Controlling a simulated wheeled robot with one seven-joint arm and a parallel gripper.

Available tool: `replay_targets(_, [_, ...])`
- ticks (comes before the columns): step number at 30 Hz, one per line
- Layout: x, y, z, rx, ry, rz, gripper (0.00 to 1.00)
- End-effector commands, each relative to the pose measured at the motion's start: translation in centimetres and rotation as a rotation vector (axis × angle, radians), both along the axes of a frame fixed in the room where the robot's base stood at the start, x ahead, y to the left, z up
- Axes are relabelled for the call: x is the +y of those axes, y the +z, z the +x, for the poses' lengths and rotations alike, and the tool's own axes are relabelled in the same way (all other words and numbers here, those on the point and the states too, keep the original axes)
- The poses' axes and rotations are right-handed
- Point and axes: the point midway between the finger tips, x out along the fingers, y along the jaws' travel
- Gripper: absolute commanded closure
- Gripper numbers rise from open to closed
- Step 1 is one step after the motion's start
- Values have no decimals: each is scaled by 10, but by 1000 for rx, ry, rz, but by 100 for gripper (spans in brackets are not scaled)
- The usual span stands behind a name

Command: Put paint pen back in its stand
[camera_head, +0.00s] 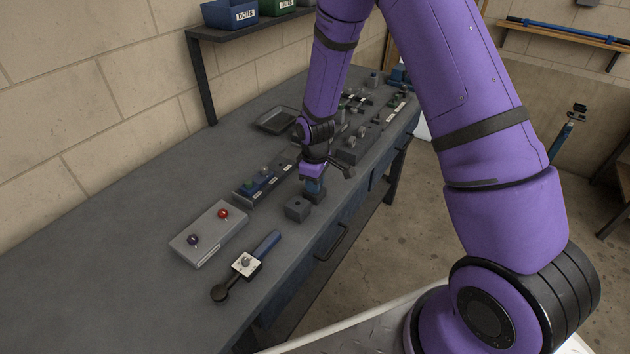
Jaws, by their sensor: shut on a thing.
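My gripper (313,177) points down over the right part of the long grey bench, near its front edge. It is shut on a small blue thing, which seems to be the paint pen (314,187), mostly hidden by the fingers. Just below it is a dark block (315,196). A second small grey block with a hole in its top (298,208) stands just in front and to the left. Either block could be the pen's stand; I cannot tell which. I cannot tell whether the pen's lower end touches the dark block or is inside it.
On the bench (110,270), a grey box with red and dark knobs (208,233) and a blue-handled tool with a white plate (246,264) lie nearer. A labelled rack (262,182) and a shallow tray (277,120) are behind. Several fittings crowd the far end. The bench's left is clear.

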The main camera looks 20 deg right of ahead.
Motion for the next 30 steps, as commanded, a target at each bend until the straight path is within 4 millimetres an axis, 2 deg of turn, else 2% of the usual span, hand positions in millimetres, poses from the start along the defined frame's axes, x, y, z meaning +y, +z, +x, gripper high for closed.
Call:
replay_targets(8, [0,1,0,-1,0,0,100])
replay_targets(24, [0,22,0,-1,0,0,100])
replay_targets(30, [0,24,0,0,0,0,100])
